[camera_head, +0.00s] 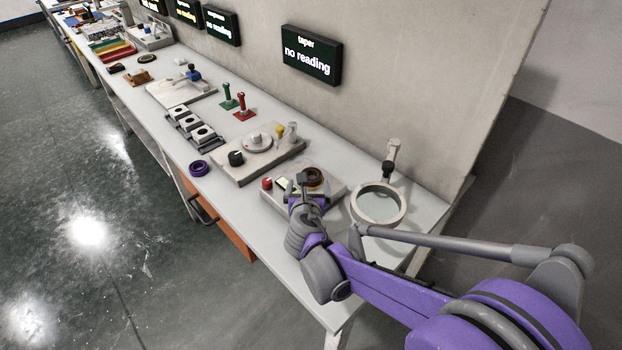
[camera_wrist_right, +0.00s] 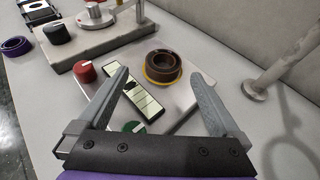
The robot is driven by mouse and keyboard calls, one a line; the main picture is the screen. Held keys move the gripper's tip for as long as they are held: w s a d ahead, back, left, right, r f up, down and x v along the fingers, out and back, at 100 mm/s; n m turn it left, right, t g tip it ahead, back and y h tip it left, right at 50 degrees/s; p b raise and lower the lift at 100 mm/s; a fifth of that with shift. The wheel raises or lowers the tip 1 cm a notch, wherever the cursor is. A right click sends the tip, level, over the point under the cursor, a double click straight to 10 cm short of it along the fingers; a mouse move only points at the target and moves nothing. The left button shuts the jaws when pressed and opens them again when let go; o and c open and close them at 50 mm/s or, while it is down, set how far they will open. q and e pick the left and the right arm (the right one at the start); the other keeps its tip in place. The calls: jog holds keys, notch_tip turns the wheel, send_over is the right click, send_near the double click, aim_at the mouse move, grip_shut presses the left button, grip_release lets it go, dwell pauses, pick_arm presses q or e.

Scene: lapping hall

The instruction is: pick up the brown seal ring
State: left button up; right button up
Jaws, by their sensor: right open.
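The brown seal ring (camera_wrist_right: 163,66) sits on a yellow round seat on a pale instrument block. In the head view the ring (camera_head: 314,175) shows just beyond my right gripper, which partly covers the block. My right gripper (camera_wrist_right: 159,76) is open and empty. In the wrist view the ring appears between and slightly past its fingertips, with no visible contact. The right gripper (camera_head: 303,186) hangs over the near side of the block in the head view. My left gripper is not in view.
The block (camera_wrist_right: 185,97) has a red knob (camera_wrist_right: 85,71), a green knob (camera_wrist_right: 133,127) and a striped display. A ring-shaped magnifier (camera_head: 378,204) stands to the right. A grey turntable fixture (camera_head: 236,178) and purple ring (camera_head: 199,168) lie left. A wall runs behind the bench.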

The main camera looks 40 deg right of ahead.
aim_at(312, 172)
jog(key=shift+s+b+x, duration=0.25)
jog(key=shift+b+x, duration=0.1)
jog(key=shift+x, duration=3.05)
jog(key=shift+d+f, duration=0.15)
jog(key=shift+f, duration=0.05)
